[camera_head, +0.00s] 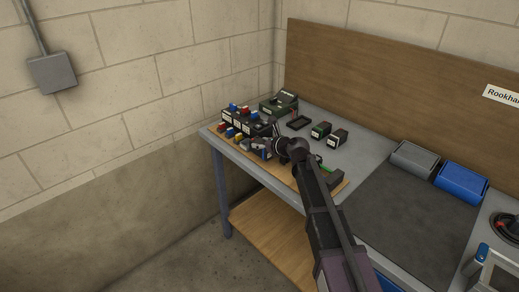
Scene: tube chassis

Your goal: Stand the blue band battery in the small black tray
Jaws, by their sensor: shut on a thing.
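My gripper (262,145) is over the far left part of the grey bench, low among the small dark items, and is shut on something. A small blue patch (267,153) shows right at its fingers. It appears to be the blue band battery, mostly hidden by the gripper and too small to make out clearly. The small black tray (299,122) lies on the bench behind my gripper and a little to the right. It looks empty and is apart from the gripper.
Black blocks with blue and red tops (236,109) stand left of my gripper, with small coloured pieces in front. A dark device (281,102) stands behind. Two dark boxes (320,130) stand right of the tray. A grey bin (414,158) and blue bin (461,183) sit farther right.

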